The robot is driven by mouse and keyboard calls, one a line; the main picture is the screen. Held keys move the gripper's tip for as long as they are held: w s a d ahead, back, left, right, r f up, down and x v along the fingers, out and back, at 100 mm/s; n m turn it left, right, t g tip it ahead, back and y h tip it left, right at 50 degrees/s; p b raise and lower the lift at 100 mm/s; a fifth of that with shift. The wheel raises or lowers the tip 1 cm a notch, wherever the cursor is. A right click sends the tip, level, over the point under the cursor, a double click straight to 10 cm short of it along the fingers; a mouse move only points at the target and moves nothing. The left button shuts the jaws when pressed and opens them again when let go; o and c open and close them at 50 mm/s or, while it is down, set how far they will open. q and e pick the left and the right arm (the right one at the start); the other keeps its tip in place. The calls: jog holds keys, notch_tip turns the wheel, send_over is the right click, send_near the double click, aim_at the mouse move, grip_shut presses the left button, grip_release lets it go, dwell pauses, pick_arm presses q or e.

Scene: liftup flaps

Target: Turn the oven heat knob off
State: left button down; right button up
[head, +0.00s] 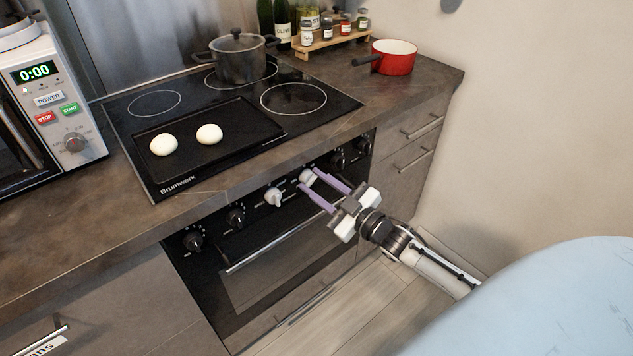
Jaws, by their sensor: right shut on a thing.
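The black oven (275,265) is built into the counter front, with a row of knobs along its top panel. Two knobs in the middle are white: the left white knob (273,197) and the right white knob (306,177). I cannot read which one sets the heat. My right gripper (310,179) reaches in from the lower right. Its purple fingers are shut on the right white knob, one on each side, partly hiding it. My left gripper is not in view.
Several black knobs (236,217) flank the white ones. The oven handle (270,247) runs just below. Above is a cooktop (190,105) with a black tray (240,125) holding two white buns and a grey pot (238,62). A red pan (394,58) stands at right.

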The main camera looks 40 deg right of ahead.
jog(key=n, duration=0.5)
jog(key=n+p, duration=0.1)
jog(key=n, duration=0.4)
jog(key=shift+d+r+g+h, duration=0.1)
jog(key=shift+r+g+h, duration=0.1)
jog(key=shift+g+h, duration=0.2)
jog(key=shift+n, duration=0.3)
jog(key=o, duration=1)
jog(key=s, duration=0.3)
jog(key=s+d, duration=0.1)
jog(key=s, duration=0.6)
jog(key=shift+s+d+r, duration=0.1)
jog(key=shift+d+r, duration=0.15)
jog(key=shift+r, duration=0.05)
